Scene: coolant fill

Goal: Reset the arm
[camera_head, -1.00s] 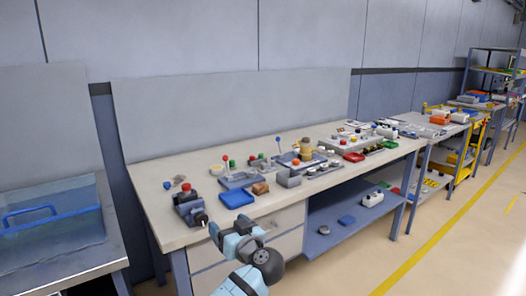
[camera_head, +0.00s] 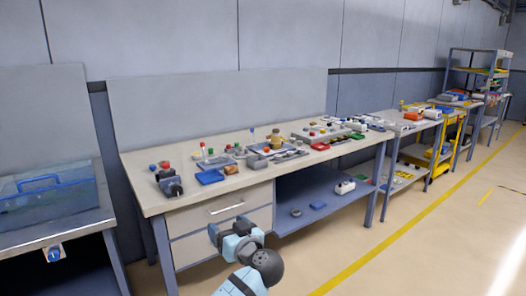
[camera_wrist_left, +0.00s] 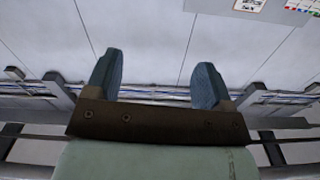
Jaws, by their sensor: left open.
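My left gripper (camera_head: 213,234) is in front of the workbench, at the height of its drawers in the head view. In the left wrist view its two blue-grey fingers (camera_wrist_left: 156,82) stand wide apart with nothing between them. A pale wall with panel seams fills much of that view behind the fingers. My right gripper is not in view.
The workbench (camera_head: 140,178) holds a blue tray (camera_head: 210,177), a dark device (camera_head: 169,183) and several small parts. A blue transparent bin (camera_head: 45,190) stands on a table at the left. The floor (camera_head: 420,235) at the right is clear, with a yellow line.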

